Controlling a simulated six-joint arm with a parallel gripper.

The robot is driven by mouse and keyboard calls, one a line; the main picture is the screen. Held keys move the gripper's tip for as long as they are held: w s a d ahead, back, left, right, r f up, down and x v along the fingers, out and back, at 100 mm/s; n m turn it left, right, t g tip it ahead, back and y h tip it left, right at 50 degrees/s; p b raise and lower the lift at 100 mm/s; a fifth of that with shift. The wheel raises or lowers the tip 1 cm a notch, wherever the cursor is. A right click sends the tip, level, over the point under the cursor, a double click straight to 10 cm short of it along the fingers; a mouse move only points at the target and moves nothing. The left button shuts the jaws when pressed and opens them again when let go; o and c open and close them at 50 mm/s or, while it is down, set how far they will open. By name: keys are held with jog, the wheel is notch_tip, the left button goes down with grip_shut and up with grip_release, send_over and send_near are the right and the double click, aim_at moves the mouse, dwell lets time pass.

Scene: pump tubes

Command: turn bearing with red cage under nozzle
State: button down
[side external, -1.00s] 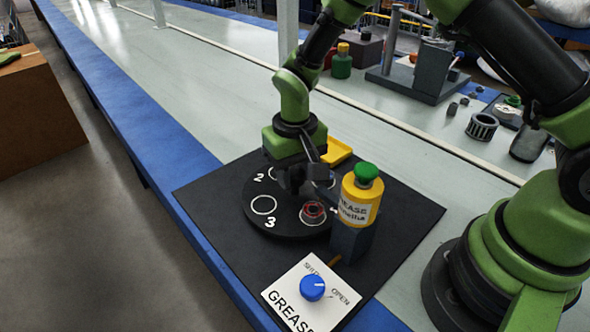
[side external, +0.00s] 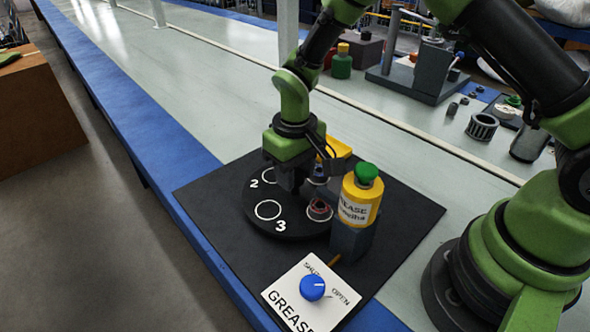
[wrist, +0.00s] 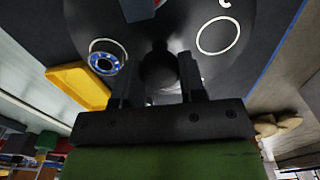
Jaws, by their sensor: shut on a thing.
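The black turntable (side external: 257,198) has white rings, with 2 and 3 readable beside two of them. The bearing with red cage (side external: 318,208) sits on it in a ring at the right, close to the grey stand (side external: 350,242) under the yellow grease bottle (side external: 360,198). The nozzle is not clearly visible, so I cannot tell whether the bearing is exactly under it. A bearing with a blue cage (wrist: 103,62) sits on the turntable in the wrist view. My gripper (wrist: 157,78) is shut on the dark centre knob (wrist: 158,66) of the turntable.
A yellow tray (wrist: 80,86) lies behind the turntable. A white grease panel with a blue knob (side external: 312,287) lies in front. The black mat (side external: 215,205) is clear at the left. A grey fixture (side external: 415,75) and loose parts stand at the back right.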

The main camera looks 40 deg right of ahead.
aim_at(296, 173)
jog(key=c, duration=0.7)
grip_release()
notch_tip(296, 173, up, 9)
jog(key=shift+r, duration=0.5)
jog(key=s+d+r+m+t+y, duration=0.1)
jog(key=s+d+r+t, duration=0.1)
jog(key=s+r, duration=0.3)
jog(key=s+d+r+m+t, duration=0.1)
jog(key=s+r, duration=0.2)
jog(key=r, duration=0.4)
jog(key=s+d+r+m+t, duration=0.1)
jog(key=s+t, duration=0.1)
jog(key=s, duration=0.3)
jog(key=s+r+m+t+y, duration=0.1)
jog(key=s+t, duration=0.1)
jog(key=s, duration=0.4)
jog(key=shift+d+r, duration=0.3)
jog(key=shift+d, duration=0.1)
